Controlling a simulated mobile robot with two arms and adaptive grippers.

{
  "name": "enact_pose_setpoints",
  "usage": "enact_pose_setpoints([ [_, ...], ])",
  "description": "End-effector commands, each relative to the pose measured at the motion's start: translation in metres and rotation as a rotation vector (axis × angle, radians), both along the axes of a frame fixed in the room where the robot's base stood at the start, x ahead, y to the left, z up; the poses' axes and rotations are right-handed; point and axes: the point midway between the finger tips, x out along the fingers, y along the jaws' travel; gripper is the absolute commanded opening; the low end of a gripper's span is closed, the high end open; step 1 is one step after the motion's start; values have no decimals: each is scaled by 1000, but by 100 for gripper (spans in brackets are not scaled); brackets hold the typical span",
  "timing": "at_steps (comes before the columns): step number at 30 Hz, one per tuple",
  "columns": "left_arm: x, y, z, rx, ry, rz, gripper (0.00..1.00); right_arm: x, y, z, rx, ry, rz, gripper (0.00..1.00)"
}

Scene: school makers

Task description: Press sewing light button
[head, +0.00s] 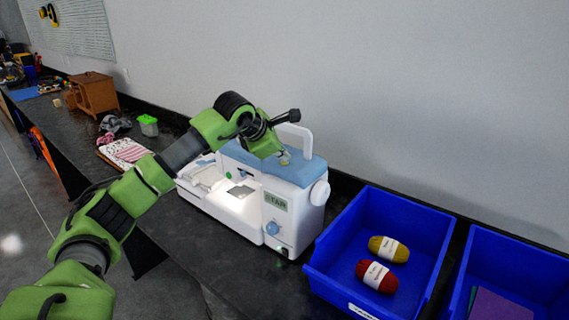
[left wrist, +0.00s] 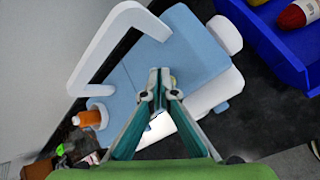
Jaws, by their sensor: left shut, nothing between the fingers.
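The sewing machine (head: 250,185) is white with a blue top and a white carry handle, and stands upright on the dark counter. My left gripper (head: 285,157) is shut and empty, over the machine's blue top. In the left wrist view the shut fingertips (left wrist: 163,82) point down at the blue top of the machine (left wrist: 190,50); I cannot tell whether they touch it. A bright patch (head: 240,191) shows on the machine's bed below its arm. A blue dial (head: 272,228) is on its front. I cannot make out the light button. My right gripper is not in view.
A blue bin (head: 325,262) with yellow and red yarn stands right of the machine, with another blue bin (head: 460,290) beside it. Folded fabric (head: 123,151), a green-topped cup (head: 148,126) and a brown wooden box (head: 94,93) lie farther left. The wall is behind.

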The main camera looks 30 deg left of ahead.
Motion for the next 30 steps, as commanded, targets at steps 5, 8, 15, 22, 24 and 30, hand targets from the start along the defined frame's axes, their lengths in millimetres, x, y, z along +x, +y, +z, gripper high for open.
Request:
enact_pose_setpoints([
  [5, 0, 0, 0, 0, 0, 0, 0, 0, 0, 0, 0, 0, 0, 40],
  [8, 0, 0, 0, 0, 0, 0, 0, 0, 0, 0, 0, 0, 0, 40],
  [15, 0, 0, -3, 0, 0, 0, 0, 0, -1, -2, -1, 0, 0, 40],
  [22, 0, 0, -1, 0, 0, 0, 0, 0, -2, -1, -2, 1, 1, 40],
  [24, 0, 0, 2, 0, 0, 0, 0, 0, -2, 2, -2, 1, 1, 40],
  [30, 0, 0, 10, 0, 0, 0, 0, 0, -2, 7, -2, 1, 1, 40],
])
